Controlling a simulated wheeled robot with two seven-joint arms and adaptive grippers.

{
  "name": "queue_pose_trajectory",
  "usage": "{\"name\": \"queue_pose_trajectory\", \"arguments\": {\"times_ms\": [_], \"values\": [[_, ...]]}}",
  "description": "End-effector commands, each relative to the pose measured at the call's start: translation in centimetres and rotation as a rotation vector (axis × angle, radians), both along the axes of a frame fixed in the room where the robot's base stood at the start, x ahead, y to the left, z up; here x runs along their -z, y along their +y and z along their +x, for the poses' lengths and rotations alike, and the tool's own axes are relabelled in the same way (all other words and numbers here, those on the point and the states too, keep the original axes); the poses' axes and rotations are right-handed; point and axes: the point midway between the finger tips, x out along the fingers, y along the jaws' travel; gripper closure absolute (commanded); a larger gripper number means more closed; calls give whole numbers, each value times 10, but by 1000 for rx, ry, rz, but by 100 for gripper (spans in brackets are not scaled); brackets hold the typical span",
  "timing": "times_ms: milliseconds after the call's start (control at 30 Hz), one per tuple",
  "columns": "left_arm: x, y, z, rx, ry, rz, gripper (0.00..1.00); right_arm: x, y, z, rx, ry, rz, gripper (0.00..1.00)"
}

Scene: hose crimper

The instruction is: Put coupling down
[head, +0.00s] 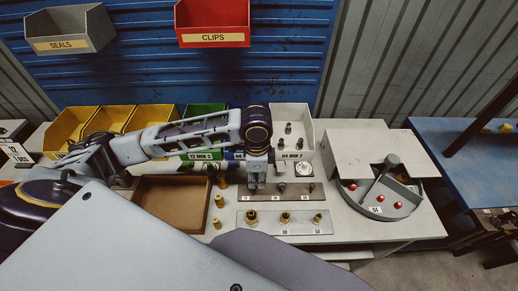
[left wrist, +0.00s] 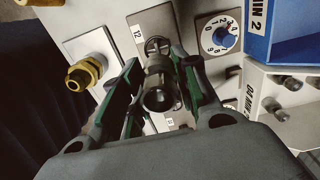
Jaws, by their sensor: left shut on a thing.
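My left gripper (head: 257,186) points down over the left part of a brown-grey labelled strip (head: 300,191) on the bench. In the left wrist view its green-padded fingers are shut on a dark metal coupling (left wrist: 161,92), which I see nearly end-on. A label reading 12 (left wrist: 137,33) lies beside the coupling there. I cannot tell whether the coupling touches the strip. In the head view the fingers mostly hide it. My right gripper is not in view.
A plate with brass fittings (head: 285,218) stands in front, and loose brass pieces (head: 219,201) stand to its left. A brown tray (head: 160,204) is at left. A white bin (head: 306,122), a dial (head: 303,168) and a round holder with red balls (head: 409,207) are nearby.

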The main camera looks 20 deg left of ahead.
Motion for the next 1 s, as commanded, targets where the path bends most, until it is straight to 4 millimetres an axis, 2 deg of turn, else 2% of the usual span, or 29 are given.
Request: {"name": "queue_pose_trajectory", "arguments": {"times_ms": [267, 433, 1000], "values": [[0, 0, 0, 0, 0, -1, 100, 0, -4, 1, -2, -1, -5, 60], [0, 3, 8, -2, 0, -1, 100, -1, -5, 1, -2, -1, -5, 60], [-1, 38, 80, -3, -2, -1, 100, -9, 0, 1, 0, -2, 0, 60]]}}
